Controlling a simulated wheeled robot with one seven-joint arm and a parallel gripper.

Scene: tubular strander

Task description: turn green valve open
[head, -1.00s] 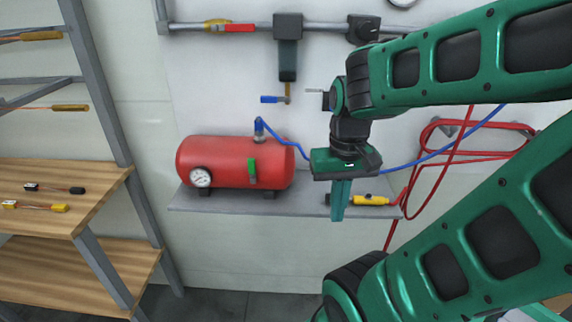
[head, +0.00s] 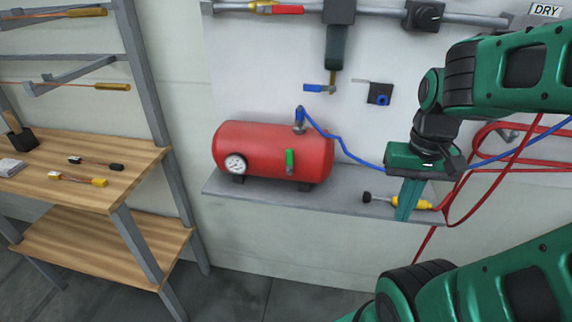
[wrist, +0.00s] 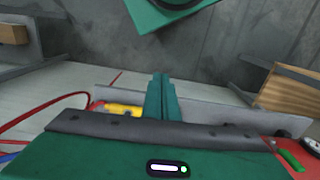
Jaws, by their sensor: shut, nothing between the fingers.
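The green valve (head: 290,162) is a small upright green handle on the front of the red tank (head: 255,148). It also shows at the lower right of the wrist view (wrist: 291,160), beside the tank's edge. My gripper (head: 405,214) points down, well to the right of the valve, in front of the shelf's right part. Its fingers are together and empty, and in the wrist view they show as one green block (wrist: 161,92). The gripper is apart from the valve and the tank.
The tank stands on a grey wall shelf (head: 350,196) with a yellow tool (head: 420,204) at its right end. A blue hose (head: 345,148) and red hose loops (head: 480,150) hang near my arm. A wooden workbench (head: 80,168) stands left. Space before the tank is clear.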

